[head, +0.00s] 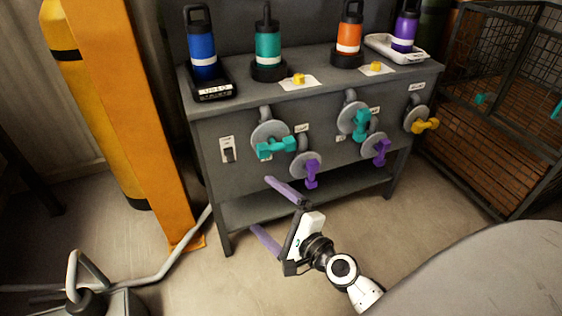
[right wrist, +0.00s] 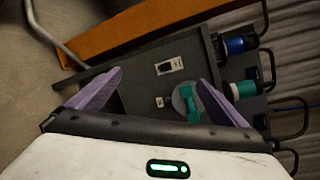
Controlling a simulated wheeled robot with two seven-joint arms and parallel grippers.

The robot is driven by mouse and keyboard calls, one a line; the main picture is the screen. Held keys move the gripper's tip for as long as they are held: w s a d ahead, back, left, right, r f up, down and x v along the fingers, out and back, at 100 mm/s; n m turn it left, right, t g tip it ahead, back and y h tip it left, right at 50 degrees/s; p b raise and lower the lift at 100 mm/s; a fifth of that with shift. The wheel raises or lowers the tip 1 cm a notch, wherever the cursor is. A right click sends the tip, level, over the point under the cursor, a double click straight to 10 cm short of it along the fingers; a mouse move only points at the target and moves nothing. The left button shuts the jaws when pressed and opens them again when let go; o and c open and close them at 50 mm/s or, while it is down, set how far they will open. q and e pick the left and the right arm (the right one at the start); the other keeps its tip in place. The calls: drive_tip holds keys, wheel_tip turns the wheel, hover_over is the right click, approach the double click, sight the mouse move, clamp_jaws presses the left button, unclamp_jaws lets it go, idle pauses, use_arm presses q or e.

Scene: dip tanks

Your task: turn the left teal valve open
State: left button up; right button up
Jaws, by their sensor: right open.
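The left teal valve (head: 277,147) is on the front of the grey bench, its teal handle lying roughly sideways on a round grey plate. It also shows in the right wrist view (right wrist: 191,106), between the finger lines and beyond the tips. My right gripper (head: 274,214) is open and empty, with its purple fingers spread wide. In the head view it is below the valve, in front of the lower shelf, and apart from it. The right wrist view shows the same open fingers (right wrist: 162,80). My left gripper is not in view.
A purple valve (head: 309,170) hangs just right of the left teal valve. Another teal valve (head: 360,125), a second purple valve (head: 380,151) and a yellow valve (head: 426,125) are further right. A switch (head: 228,149) is to the left. Bottles stand on the bench top (head: 325,80).

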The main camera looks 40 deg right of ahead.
sight(278, 150)
drive_tip(key=w+d+r+m+t+h+b, duration=0.1)
drive_tip(key=w+d+m+h, duration=0.15)
drive_tip(key=d+m, duration=0.45)
drive_tip(key=w+d+r+m+h+b, duration=0.1)
drive_tip(key=w+d+m+h+b, duration=0.2)
drive_tip(key=m, duration=0.6)
drive_tip(key=x, duration=0.4)
drive_tip(key=d+x, duration=0.1)
drive_tip(key=x, duration=0.3)
drive_tip(key=shift+d+f, duration=0.15)
drive_tip(key=shift+f, duration=0.05)
drive_tip(key=shift+w+d, duration=0.15)
drive_tip(key=shift+w, duration=0.4)
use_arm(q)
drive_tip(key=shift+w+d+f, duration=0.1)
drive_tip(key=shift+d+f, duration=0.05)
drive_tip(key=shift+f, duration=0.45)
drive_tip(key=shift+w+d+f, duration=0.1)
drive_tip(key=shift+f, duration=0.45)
use_arm(e)
drive_tip(key=c, duration=0.7)
